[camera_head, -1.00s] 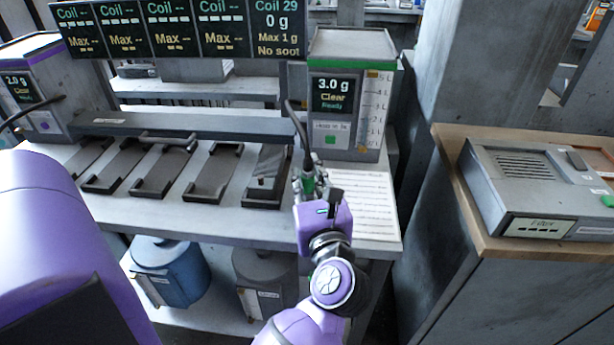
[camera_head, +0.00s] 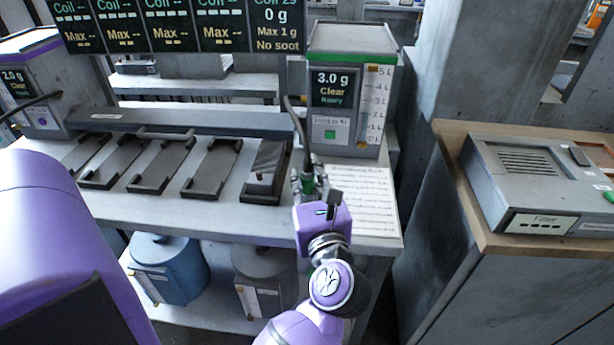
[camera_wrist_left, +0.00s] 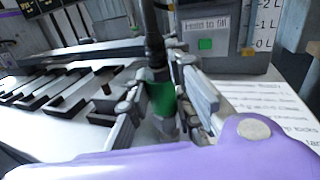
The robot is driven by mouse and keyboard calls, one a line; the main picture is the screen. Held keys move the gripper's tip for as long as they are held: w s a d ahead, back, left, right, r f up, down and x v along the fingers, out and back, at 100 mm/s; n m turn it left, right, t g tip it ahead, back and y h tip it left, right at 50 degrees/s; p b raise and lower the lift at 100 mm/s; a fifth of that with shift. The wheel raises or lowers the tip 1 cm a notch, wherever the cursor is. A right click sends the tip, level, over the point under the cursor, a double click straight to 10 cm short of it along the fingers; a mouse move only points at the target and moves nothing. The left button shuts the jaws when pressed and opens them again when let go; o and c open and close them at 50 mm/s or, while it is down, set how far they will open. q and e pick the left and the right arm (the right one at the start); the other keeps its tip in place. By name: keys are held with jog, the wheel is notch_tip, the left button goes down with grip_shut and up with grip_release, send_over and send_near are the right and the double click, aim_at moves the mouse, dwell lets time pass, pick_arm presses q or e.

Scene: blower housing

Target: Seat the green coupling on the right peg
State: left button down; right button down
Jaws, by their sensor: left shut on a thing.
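My left gripper (camera_head: 307,185) is over the front right part of the grey bench (camera_head: 230,222). It is shut on the green coupling (camera_wrist_left: 162,98), which hangs upright between the fingers in the left wrist view. The coupling also shows as a small green patch in the head view (camera_head: 308,184). A black hose (camera_wrist_left: 153,40) runs up from its top. The fingers partly cover the coupling. I cannot make out the right peg clearly, nor whether the coupling touches anything below. My right gripper is not in view.
Behind the gripper stands a box with a "3.0 g Clear" display (camera_head: 345,95). Several dark cradles (camera_head: 212,170) line the bench to the left. A printed sheet (camera_head: 360,200) lies to the right. Drums (camera_head: 168,270) stand below. A grey filter unit (camera_head: 540,185) sits on the right counter.

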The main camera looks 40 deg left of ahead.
aim_at(306, 159)
pick_arm(q)
jog(key=shift+f+b, duration=0.5)
jog(key=shift+f, duration=0.3)
jog(key=c, duration=1.5)
grip_release()
notch_tip(306, 159, up, 10)
jog(key=shift+r, duration=0.1)
